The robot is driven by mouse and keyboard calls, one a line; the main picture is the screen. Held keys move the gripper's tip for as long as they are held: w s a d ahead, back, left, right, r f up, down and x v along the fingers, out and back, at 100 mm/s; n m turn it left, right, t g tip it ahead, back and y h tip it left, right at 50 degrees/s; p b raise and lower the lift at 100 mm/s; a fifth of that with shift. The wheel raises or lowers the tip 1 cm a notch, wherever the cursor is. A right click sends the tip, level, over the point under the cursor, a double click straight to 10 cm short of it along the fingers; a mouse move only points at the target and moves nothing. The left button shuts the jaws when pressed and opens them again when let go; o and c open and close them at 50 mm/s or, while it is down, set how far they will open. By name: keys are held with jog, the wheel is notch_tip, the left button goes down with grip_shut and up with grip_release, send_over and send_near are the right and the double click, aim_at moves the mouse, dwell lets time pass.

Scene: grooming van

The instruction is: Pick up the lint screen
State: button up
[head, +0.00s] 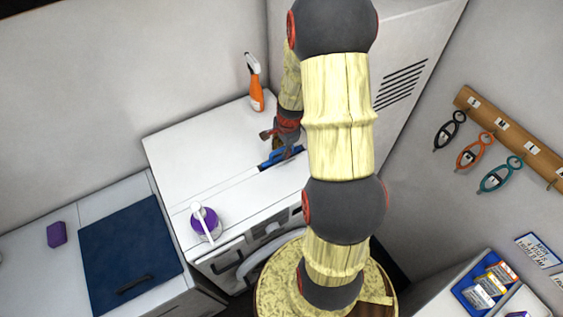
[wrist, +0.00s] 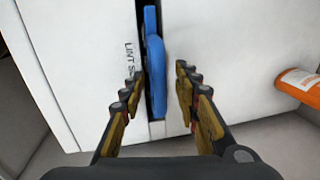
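The lint screen shows as a blue handle piece (wrist: 155,70) standing in a dark slot in the white top of the machine, beside printed letters "LINT S". In the head view the blue lint screen (head: 280,156) is partly hidden by my gripper and arm. My gripper (wrist: 157,88) is open, with one finger on each side of the blue piece and visible gaps between. In the head view my gripper (head: 279,142) is over the slot at the machine's top. How far the fingertips are above the surface is hard to tell.
An orange spray bottle (head: 256,88) stands at the back of the machine top (head: 180,150); it also shows in the wrist view (wrist: 298,84). A purple pump bottle (head: 206,222) stands at the front left. A tall pale cabinet (head: 400,45) rises at right behind my arm.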

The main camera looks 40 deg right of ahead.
jog(key=shift+c, duration=1.4)
grip_shut()
